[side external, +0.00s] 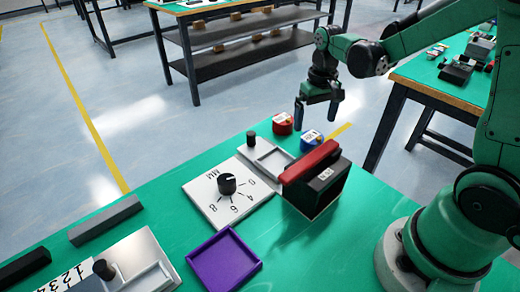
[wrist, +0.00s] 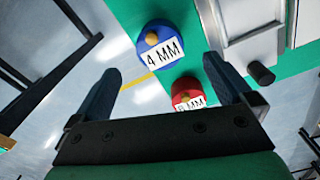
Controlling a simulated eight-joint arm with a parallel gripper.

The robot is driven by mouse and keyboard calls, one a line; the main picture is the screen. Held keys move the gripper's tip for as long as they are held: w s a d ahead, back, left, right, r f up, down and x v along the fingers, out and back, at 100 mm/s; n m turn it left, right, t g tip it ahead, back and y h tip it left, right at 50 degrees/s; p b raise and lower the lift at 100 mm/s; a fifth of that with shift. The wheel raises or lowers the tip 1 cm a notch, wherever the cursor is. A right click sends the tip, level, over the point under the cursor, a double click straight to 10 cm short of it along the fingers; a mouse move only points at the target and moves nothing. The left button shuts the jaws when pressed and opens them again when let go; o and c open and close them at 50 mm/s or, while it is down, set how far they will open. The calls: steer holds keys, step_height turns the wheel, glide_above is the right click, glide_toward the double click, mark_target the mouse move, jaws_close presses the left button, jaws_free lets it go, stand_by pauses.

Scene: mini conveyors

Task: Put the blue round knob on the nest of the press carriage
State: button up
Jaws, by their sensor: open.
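The blue round knob (side external: 310,140) sits near the far edge of the green table, left of and behind the red-and-black block. In the wrist view the blue knob (wrist: 153,42) has a "4 MM" label and a small tan centre. My gripper (side external: 316,117) is open and empty above the far table edge, near the blue and red knobs. In the wrist view the blue knob lies ahead of the fingertips, between their lines. A grey-white plate with a square recess and black post (side external: 272,158) stands beside the red-and-black block (side external: 318,180); I cannot tell which part is the press carriage.
A red round knob (side external: 283,124) sits next to the blue one. A white dial plate (side external: 212,203), a purple tray (side external: 222,263), grey bars (side external: 105,220) and another recessed plate (side external: 150,280) occupy the table. Green surface is clear between them.

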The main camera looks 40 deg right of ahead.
mark_target(312, 137)
steer(key=shift+f, duration=2.6)
steer(key=c, duration=1.4)
steer(key=shift+c, duration=0.2)
steer(key=shift+r, duration=0.2)
step_height(312, 137, up, 19)
steer(key=a+r, duration=0.2)
steer(key=a, duration=0.8)
steer(key=f, duration=1)
steer(key=w+f, duration=0.1)
steer(key=f, duration=0.4)
steer(key=shift+a+f, duration=0.25)
steer(key=shift+f, duration=2.25)
